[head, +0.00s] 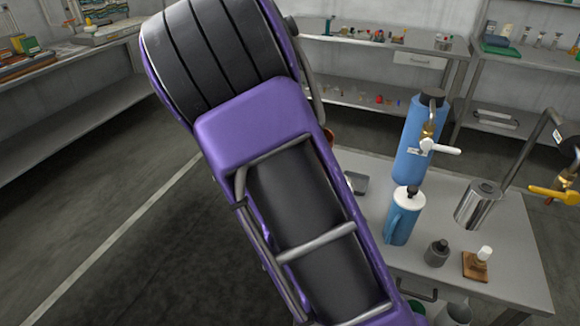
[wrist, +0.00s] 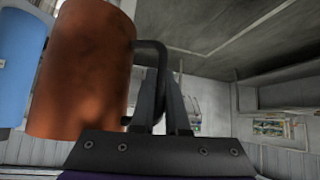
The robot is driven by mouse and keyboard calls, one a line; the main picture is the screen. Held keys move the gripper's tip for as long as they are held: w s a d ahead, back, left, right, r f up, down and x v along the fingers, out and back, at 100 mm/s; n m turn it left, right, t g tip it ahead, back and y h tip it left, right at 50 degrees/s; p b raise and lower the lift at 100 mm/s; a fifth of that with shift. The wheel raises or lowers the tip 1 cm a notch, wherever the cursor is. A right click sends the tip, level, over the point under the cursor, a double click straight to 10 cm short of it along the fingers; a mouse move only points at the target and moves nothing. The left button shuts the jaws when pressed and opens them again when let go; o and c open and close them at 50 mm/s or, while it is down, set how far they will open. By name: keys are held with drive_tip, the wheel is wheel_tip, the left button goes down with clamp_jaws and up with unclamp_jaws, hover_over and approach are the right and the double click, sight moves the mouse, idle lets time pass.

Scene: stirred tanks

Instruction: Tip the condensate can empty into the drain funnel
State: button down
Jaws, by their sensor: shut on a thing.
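A copper-brown can (wrist: 82,75) with a dark handle (wrist: 158,55) fills the left of the wrist view; I take it as the condensate can. My gripper (wrist: 163,85) is shut on its handle, with the can's body to the left of the fingers. The can's mouth and contents are not visible. In the head view my purple arm hides the gripper and nearly all of the can; a small orange-brown patch (head: 328,135) shows beside the arm.
On the grey table (head: 513,268) stand a blue tank (head: 411,150) with a white-handled tap, a blue jug (head: 402,222), a steel can (head: 478,205), a dark bottle (head: 436,253) and a wooden block (head: 476,265). A yellow-handled tap (head: 555,193) is at right. Floor at left is clear.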

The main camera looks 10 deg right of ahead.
drive_tip(key=shift+m+t+y, duration=0.5)
drive_tip(key=shift+t+y, duration=0.1)
drive_tip(key=shift+y, duration=0.1)
wheel_tip(320, 180, down, 6)
drive_tip(key=shift+a+r+b, duration=0.1)
drive_tip(key=shift+b, duration=0.55)
drive_tip(key=shift+w+a+r+m+t+y+b, duration=0.25)
drive_tip(key=shift+r+m+t+y+b, duration=0.25)
drive_tip(key=shift+b, duration=1)
